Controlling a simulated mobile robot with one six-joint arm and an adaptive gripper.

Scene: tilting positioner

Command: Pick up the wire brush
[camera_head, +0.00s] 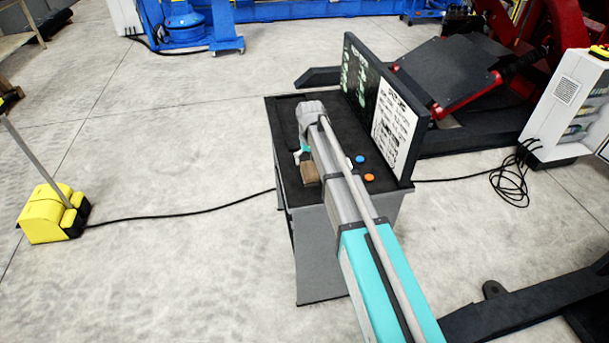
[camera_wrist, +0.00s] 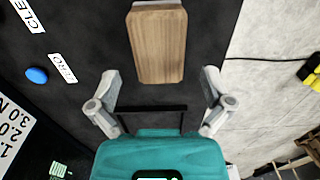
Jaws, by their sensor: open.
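A brown wooden block with rounded edges, which I take for the wire brush (camera_wrist: 157,45), lies on the dark top of the control desk. No bristles can be made out, and its far end meets the top edge of the wrist view. In the head view the wooden brush (camera_head: 311,172) shows beside my arm, partly hidden by it. My gripper (camera_wrist: 161,76) is open, with one grey finger on each side of the brush's near end. Nothing is held, and the height above the desk is hard to tell. In the head view my gripper (camera_head: 302,150) is mostly hidden by my arm.
The dark desk top (camera_head: 284,125) carries a blue button (camera_head: 360,159) and an orange button (camera_head: 369,177). An upright panel (camera_head: 385,105) stands along its right edge. Red-and-black machinery (camera_head: 465,75) stands behind. A yellow pedal unit (camera_head: 50,213) with a cable lies on the floor at left.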

